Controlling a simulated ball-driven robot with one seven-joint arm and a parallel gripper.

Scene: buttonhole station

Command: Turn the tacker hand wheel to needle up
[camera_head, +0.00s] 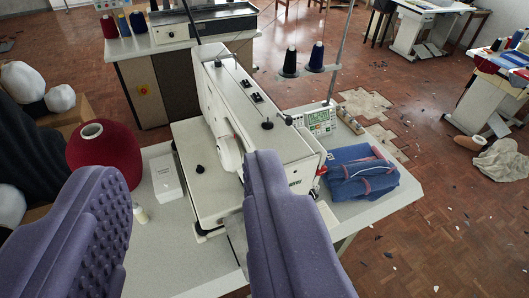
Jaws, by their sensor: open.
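The tacker (235,100), a white sewing machine with a long arm, stands on a pale worktable (160,262) in the middle of the view. A rounded white part (229,155) shows on its near left side; I cannot tell whether this is the hand wheel. No hand wheel is clearly made out, and the right finger covers part of the machine's near end. My gripper (184,168) has two purple padded fingers, wide apart with nothing between them. They are in the foreground, and the machine shows beyond them. Needle position cannot be seen.
A maroon yarn cone (103,150), a white box (166,177) and a small bottle (140,213) are left of the machine. A blue folded bundle (360,172), a control panel (319,121) and thread spools (317,56) are right. Litter and cloth lie on the parquet floor (440,210).

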